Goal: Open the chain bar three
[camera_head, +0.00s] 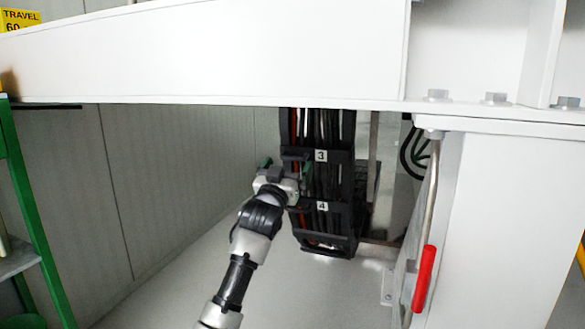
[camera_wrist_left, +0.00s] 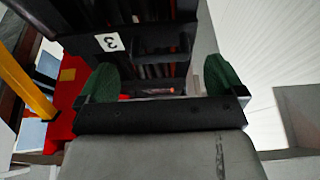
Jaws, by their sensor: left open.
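Chain bar three (camera_head: 340,157) is a black crosspiece with a white "3" label, across a black cable chain hanging below the white beam. In the left wrist view, bar three (camera_wrist_left: 78,44) runs across the upper part, its label tilted. My left gripper (camera_head: 284,166) is at the left side of the chain, level with bar three. In the wrist view its green fingertips (camera_wrist_left: 161,78) are wide apart with nothing held between them. A black handle-like piece lies ahead of the gap. I cannot tell whether the fingers touch the bar. My right gripper is not in view.
Bar four (camera_head: 340,206) is lower on the chain. A white beam (camera_head: 200,50) crosses above, and a white post (camera_head: 490,220) with a red-handled lever (camera_head: 424,278) stands at right. A green frame (camera_head: 30,210) is at left. The floor left of the chain is clear.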

